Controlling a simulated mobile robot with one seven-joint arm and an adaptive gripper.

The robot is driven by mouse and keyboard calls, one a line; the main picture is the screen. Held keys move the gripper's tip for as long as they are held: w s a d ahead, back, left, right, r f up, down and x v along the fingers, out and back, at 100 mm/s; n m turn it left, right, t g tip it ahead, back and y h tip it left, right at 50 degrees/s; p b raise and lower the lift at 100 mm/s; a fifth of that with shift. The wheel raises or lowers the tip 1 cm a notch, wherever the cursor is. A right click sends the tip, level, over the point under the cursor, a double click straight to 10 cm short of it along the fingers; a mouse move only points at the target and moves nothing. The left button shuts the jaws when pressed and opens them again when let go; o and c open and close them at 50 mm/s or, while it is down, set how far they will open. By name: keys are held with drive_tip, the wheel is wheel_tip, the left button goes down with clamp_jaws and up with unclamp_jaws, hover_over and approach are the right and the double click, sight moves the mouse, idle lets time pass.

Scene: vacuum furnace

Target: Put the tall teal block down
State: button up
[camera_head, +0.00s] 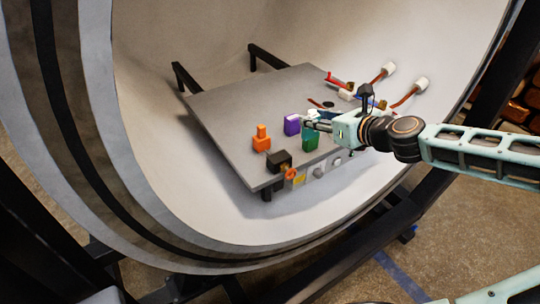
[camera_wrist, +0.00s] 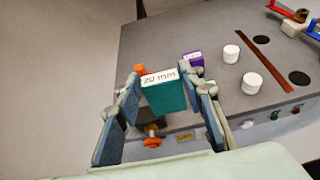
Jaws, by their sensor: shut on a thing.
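The tall teal block (camera_wrist: 165,94) has a white top marked "20 mm" and stands upright between the two fingers of my gripper (camera_wrist: 163,106) in the wrist view. The fingers are shut on its sides. In the head view the block (camera_head: 310,140) shows dark green below my gripper (camera_head: 316,126), over the front part of the grey table (camera_head: 225,115). I cannot tell whether its bottom touches the table top, as its lower end is partly hidden in the wrist view.
A purple block (camera_head: 292,124) is close to the left of the teal block. An orange block (camera_head: 261,138) and a black part with an orange knob (camera_head: 279,160) are further left. White cylinders (camera_wrist: 251,83) and a red-brown slot (camera_wrist: 253,53) lie right. The table's left rear is clear.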

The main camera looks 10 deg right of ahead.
drive_tip(key=shift+w+a+f+b, duration=0.45)
drive_tip(key=shift+w+a+f, duration=1.1)
drive_tip(key=shift+f, duration=0.65)
drive_tip(key=shift+w+a+f+b, duration=0.4)
drive_tip(key=shift+w+a+f, duration=0.8)
drive_tip(key=shift+a+f, duration=0.8)
drive_tip(key=shift+w+a+f+b, duration=0.45)
drive_tip(key=shift+w+a+f, duration=1)
drive_tip(key=shift+f, duration=0.95)
drive_tip(key=shift+s+f, duration=0.1)
drive_tip(key=shift+s, duration=0.05)
drive_tip(key=shift+f, duration=0.15)
drive_tip(key=o, duration=1.3)
